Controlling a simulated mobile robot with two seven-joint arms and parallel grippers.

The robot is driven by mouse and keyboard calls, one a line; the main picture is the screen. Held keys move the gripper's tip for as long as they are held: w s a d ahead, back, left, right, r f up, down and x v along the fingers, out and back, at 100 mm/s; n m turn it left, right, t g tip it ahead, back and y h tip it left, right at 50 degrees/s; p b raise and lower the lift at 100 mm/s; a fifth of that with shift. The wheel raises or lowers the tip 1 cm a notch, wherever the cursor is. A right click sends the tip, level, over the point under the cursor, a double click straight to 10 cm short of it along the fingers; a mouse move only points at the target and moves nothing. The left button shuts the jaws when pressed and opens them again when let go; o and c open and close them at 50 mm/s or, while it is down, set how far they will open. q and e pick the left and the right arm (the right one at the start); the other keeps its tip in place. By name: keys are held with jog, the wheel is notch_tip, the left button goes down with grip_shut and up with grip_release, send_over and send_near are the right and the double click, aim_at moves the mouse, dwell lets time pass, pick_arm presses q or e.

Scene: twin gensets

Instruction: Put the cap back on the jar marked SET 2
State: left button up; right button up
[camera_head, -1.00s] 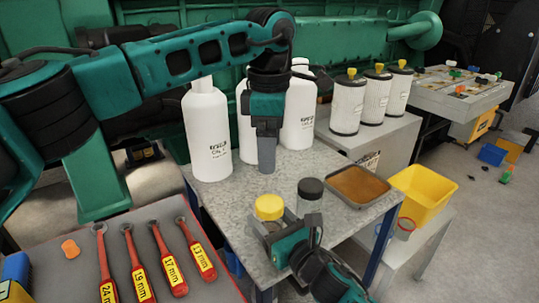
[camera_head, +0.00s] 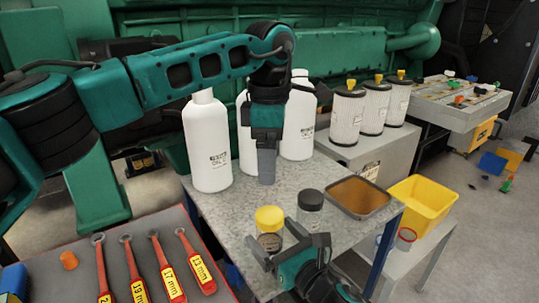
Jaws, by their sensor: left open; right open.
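My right gripper (camera_head: 288,246) is open and empty, just in front of the jars on the near side. My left gripper (camera_head: 266,180) is open, pointing down in front of the white bottles, with nothing seen in it.
White bottles (camera_head: 207,145) stand at the back of the table. A brown-filled tray (camera_head: 357,196) lies right of the jars, with a yellow bin (camera_head: 421,202) beyond. Wrenches (camera_head: 168,268) lie on the tool mat at left. Filters (camera_head: 346,118) stand behind on a grey box.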

jog(key=v, duration=1)
jog(key=shift+s+d, duration=0.25)
jog(key=shift+s, duration=0.1)
